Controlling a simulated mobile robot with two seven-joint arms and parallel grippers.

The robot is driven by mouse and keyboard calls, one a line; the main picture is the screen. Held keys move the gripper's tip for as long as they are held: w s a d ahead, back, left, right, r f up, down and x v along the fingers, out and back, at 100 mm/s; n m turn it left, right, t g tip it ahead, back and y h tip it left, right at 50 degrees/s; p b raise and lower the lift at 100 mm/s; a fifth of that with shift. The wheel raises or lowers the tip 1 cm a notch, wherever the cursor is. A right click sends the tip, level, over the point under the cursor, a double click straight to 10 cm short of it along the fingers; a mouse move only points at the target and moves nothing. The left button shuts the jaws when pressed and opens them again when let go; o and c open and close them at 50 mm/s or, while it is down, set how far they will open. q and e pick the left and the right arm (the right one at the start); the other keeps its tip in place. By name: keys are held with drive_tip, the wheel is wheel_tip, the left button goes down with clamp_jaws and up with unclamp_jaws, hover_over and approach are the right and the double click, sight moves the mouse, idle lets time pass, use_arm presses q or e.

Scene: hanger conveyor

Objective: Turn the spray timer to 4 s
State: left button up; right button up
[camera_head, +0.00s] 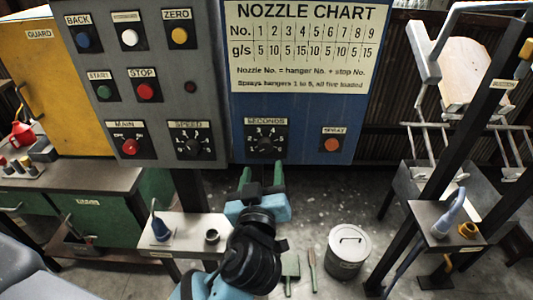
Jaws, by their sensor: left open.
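The spray timer is a dark dial (265,139) under a SECONDS label on the blue panel (305,120), below the nozzle chart. Numbers ring its knob, but its pointer is too small to read. My left gripper (262,174), with green fingers, is open and empty just below the dial in the picture. The fingers stand apart, with no contact on the knob visible. My right gripper is not in view.
The orange SPRAY button (332,145) is right of the dial; the SPEED dial (193,146) is on the grey panel to the left.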

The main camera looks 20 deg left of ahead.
sight(265, 149)
use_arm(q)
drive_tip(key=x, duration=0.5)
drive_tip(key=shift+r+p, duration=0.1)
drive_tip(key=shift+p, duration=0.3)
drive_tip(key=shift+w+a, duration=0.2)
drive_tip(key=shift+w, duration=0.5)
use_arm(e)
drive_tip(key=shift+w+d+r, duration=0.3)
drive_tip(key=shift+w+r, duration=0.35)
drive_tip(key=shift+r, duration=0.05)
use_arm(q)
drive_tip(key=shift+c, duration=0.4)
drive_tip(key=c, duration=0.9)
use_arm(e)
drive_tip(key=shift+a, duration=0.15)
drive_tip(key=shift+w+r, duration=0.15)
